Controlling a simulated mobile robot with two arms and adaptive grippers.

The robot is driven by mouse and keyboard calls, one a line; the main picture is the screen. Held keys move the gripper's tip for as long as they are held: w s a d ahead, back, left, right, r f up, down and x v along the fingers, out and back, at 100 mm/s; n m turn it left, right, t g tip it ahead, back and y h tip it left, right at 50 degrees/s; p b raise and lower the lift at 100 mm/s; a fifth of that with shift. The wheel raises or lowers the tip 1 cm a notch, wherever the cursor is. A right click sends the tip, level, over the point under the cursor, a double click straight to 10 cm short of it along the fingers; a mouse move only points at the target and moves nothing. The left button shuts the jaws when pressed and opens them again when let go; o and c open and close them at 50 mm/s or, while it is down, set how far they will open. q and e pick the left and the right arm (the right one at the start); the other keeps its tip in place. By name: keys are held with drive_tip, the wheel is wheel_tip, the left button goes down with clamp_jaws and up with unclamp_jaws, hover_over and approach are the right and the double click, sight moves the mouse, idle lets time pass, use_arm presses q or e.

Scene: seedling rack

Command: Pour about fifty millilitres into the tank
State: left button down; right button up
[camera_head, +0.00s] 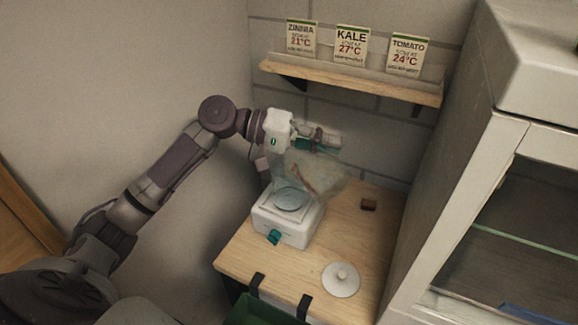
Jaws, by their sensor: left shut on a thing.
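My left gripper (322,142) reaches in from the left above the wooden table and is shut on a clear jug (322,178). The jug hangs below the fingers and looks tilted; its outline is faint, and I cannot tell its liquid level. Below it stands a white unit (286,227) with a teal knob (274,238) on its front. The round, blue-grey top of the tank (291,198) shows on this unit, partly behind the clear jug. I cannot tell whether liquid is flowing. My right gripper is not in view.
A white round lid (341,280) lies on the table (240,254) at the front right. A small brown block (368,204) sits farther back. A wall shelf (350,82) holds seed cards above. A white cabinet (450,190) borders the right; a green bin (258,311) is at the front.

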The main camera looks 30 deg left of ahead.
sight(341, 179)
use_arm(q)
drive_tip(key=shift+a+r, duration=0.1)
drive_tip(key=d+p, duration=0.1)
drive_tip(key=s+d+f+m+y, duration=0.1)
drive_tip(key=d+f+y+p, duration=0.1)
drive_tip(key=shift+s+d+f+m+p, duration=0.15)
drive_tip(key=shift+s+d+m+p, duration=0.1)
drive_tip(key=shift+m+p, duration=0.15)
drive_tip(key=shift+d+f, duration=0.1)
drive_tip(key=shift+s+d+m+y+p, duration=0.25)
drive_tip(key=shift+y+p, duration=0.25)
drive_tip(key=shift+p, duration=0.25)
drive_tip(key=shift+d+f, duration=0.1)
drive_tip(key=shift+f, duration=0.45)
idle(0.5)
